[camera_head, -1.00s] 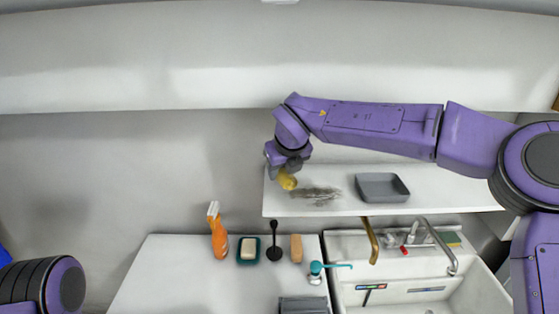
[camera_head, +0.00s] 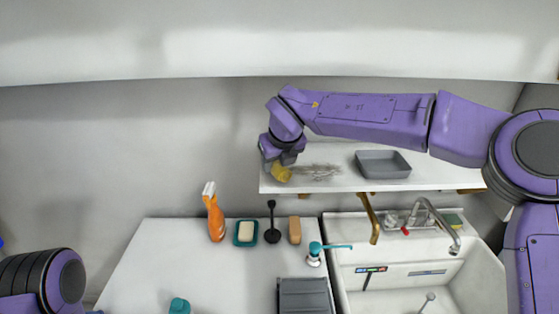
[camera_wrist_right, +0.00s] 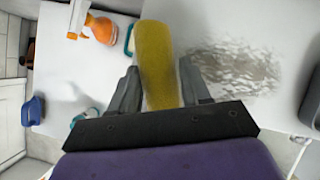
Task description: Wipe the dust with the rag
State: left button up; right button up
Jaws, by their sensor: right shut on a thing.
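A yellow rag (camera_head: 281,173) is held in my right gripper (camera_head: 272,163) at the left end of the white shelf (camera_head: 340,184). In the right wrist view the rag (camera_wrist_right: 158,62) stands up between the two fingers of the gripper (camera_wrist_right: 156,88). Grey streaky dust (camera_head: 316,172) lies on the shelf just right of the rag. The dust also shows in the right wrist view (camera_wrist_right: 237,68), apart from the rag there. Whether the rag touches the shelf is hard to tell. My left arm shows at the lower left, but its gripper is outside the frame.
A grey tray (camera_head: 383,164) sits on the shelf right of the dust. Below are an orange spray bottle (camera_head: 214,214), a soap dish (camera_head: 246,233), a black brush (camera_head: 272,224), a tan block (camera_head: 295,230), a teal dispenser (camera_head: 314,255) and a sink (camera_head: 400,270).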

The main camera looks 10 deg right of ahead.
jog(key=shift+f+b, duration=0.7)
jog(key=shift+f, duration=0.25)
